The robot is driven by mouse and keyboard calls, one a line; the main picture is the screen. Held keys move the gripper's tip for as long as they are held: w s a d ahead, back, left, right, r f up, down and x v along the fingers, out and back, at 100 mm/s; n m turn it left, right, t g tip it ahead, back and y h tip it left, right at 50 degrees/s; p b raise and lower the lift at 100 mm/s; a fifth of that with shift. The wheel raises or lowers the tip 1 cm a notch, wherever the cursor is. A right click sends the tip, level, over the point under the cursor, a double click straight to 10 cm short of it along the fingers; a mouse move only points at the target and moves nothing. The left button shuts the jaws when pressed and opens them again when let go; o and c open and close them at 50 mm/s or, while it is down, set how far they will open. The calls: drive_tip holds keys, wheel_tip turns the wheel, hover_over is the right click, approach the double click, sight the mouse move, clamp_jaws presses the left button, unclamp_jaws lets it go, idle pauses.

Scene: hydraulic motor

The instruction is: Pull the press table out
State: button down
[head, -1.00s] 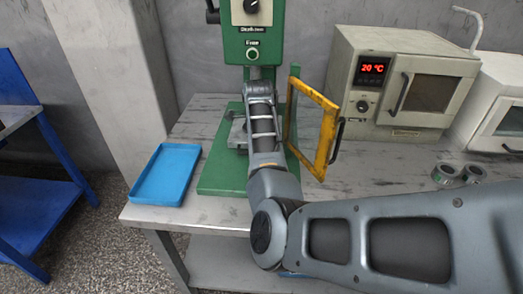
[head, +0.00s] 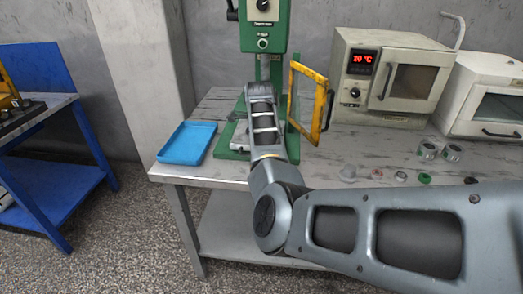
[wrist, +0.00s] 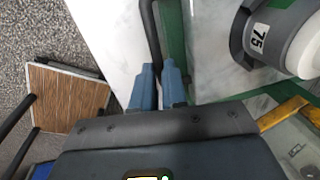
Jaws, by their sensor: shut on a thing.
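The green press (head: 263,35) stands on the grey workbench. Its grey press table (head: 239,142) shows only as a small piece beside my arm, low on the press; the rest is hidden. In the wrist view, the two blue fingers of my gripper (wrist: 159,88) are close together around a black bar-like handle (wrist: 152,35). My gripper is shut on this handle. In the head view my arm hides the fingers and the handle. A round grey part marked 75 (wrist: 257,38) is right of the fingers in the wrist view.
A yellow-framed guard (head: 308,100) stands swung out right of the press. A blue tray (head: 187,143) lies on the left of the workbench (head: 228,171). An oven (head: 390,72) and several small parts are at right. Bare floor lies between the benches.

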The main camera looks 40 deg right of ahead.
drive_tip(key=shift+s+a, duration=0.15)
drive_tip(key=shift+a, duration=0.05)
drive_tip(key=c, duration=1.2)
unclamp_jaws()
drive_tip(key=shift+o, duration=0.2)
drive_tip(key=shift+r, duration=0.1)
wheel_tip(320, 180, up, 7)
drive_tip(key=a, duration=0.1)
drive_tip(key=shift+s+r+b, duration=0.2)
drive_tip(key=shift+s+b, duration=0.1)
drive_tip(key=shift+s, duration=0.1)
